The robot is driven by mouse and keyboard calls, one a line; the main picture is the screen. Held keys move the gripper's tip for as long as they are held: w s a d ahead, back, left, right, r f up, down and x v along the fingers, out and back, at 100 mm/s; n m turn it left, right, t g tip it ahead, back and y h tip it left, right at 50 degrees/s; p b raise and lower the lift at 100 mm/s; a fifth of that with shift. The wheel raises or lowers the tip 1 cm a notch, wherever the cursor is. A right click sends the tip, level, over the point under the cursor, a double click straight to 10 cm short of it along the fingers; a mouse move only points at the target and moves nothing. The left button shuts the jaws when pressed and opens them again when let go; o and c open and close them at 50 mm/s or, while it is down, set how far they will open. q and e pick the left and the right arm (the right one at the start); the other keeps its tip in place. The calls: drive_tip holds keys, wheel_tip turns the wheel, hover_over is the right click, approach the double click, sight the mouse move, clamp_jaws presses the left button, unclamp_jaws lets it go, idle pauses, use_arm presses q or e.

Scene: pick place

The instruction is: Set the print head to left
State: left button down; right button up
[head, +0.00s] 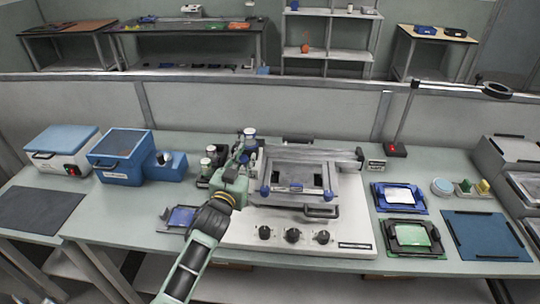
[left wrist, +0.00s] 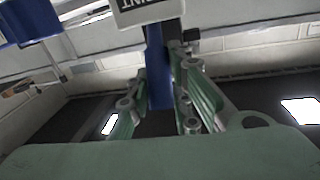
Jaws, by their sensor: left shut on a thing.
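The printing machine (head: 350,225) stands mid-table, with a white base, dark knobs and a grey frame (head: 300,155) on top. My left gripper (head: 244,160) is at the frame's left side. In the left wrist view, my left gripper (left wrist: 161,78) is shut on a blue upright post (left wrist: 157,75). A pale block (left wrist: 148,10) with partly cut-off dark lettering sits at the post's upper end. The gripper and arm hide much of the post in the head view, so its exact position along the machine cannot be told. My right gripper is not in view.
A blue-screened device (head: 181,216) lies near my forearm. A blue box (head: 122,160) stands farther left. Blue (head: 399,197) and green (head: 412,238) framed trays lie right of the machine, near a lamp stand (head: 404,120).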

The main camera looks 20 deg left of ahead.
use_arm(q)
drive_tip(key=shift+s+a, duration=0.2)
drive_tip(key=shift+a, duration=0.5)
drive_tip(key=c, duration=2)
unclamp_jaws()
drive_tip(key=shift+a, duration=0.1)
drive_tip(key=o, duration=0.4)
drive_tip(key=shift+s+a, duration=0.1)
drive_tip(key=shift+a, duration=0.05)
drive_tip(key=shift+o, duration=0.2)
